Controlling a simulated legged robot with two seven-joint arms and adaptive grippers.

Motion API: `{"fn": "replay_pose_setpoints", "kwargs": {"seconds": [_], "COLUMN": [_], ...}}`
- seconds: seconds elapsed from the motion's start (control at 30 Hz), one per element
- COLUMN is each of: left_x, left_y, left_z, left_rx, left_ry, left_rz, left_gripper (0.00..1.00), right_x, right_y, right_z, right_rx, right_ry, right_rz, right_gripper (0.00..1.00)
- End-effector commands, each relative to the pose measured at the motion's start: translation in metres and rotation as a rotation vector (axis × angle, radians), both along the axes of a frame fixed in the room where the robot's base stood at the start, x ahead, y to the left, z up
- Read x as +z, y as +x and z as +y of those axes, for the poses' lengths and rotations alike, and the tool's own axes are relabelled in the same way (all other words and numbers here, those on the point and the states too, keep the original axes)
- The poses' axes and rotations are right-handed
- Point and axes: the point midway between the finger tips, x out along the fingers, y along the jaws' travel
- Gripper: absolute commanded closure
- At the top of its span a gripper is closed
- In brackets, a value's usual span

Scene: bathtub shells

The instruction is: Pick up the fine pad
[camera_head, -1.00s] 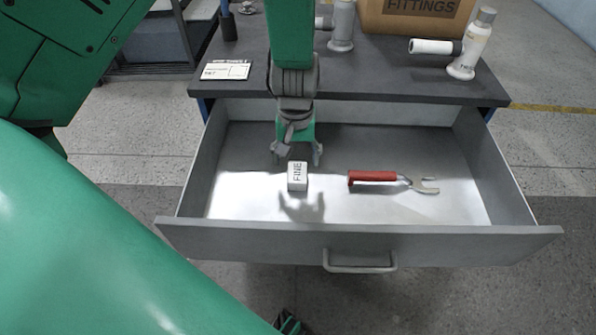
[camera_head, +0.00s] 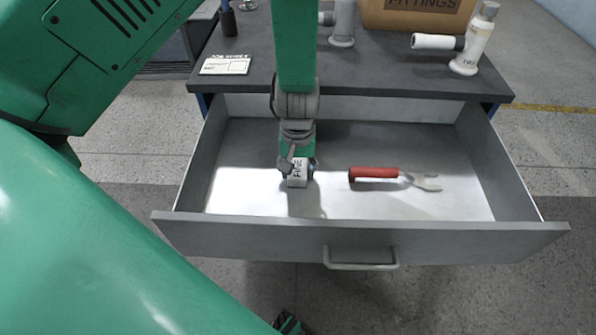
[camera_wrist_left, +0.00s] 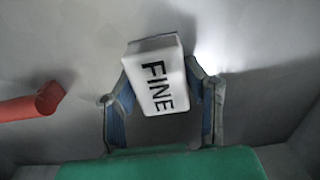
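The fine pad (camera_head: 297,181) is a small white block lettered "FINE" in the left part of the open drawer (camera_head: 420,205). My left gripper (camera_head: 299,170) reaches down to it from above. In the left wrist view the pad (camera_wrist_left: 157,78) sits tilted between the two blue-lined fingers (camera_wrist_left: 160,92), which touch it on both sides. The gripper looks shut on the pad. The fingers hide part of its sides. I cannot tell whether its underside touches the drawer floor. My right gripper is not seen.
A red-handled fork-ended tool (camera_head: 375,173) lies to the right in the drawer; its handle (camera_wrist_left: 32,105) shows in the wrist view. Drawer walls surround both.

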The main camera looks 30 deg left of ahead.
Motion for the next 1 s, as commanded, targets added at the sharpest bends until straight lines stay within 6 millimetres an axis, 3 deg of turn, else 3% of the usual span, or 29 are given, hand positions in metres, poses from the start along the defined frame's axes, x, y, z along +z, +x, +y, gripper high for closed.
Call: {"fn": "replay_pose_setpoints", "kwargs": {"seconds": [0.07,0.1,0.37,0.73,1.0], "left_x": [0.0,0.0,0.007,0.078,0.1], "left_y": [0.0,0.0,0.0,0.001,0.0], "left_z": [0.0,0.0,0.0,0.0,0.0], "left_rx": [0.0,0.0,0.0,-0.001,-0.001], "left_ry": [0.001,0.001,0.001,0.002,0.001], "left_rz": [0.001,0.001,-0.001,-0.003,0.001], "left_gripper": [0.89,0.94,0.94,0.94,0.94], "right_x": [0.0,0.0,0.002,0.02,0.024], "right_y": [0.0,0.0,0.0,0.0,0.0], "right_z": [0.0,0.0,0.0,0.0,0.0], "right_rx": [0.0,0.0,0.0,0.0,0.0], "right_ry": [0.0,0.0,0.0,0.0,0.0], "right_rz": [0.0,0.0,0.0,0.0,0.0], "right_gripper": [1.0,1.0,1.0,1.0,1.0]}}
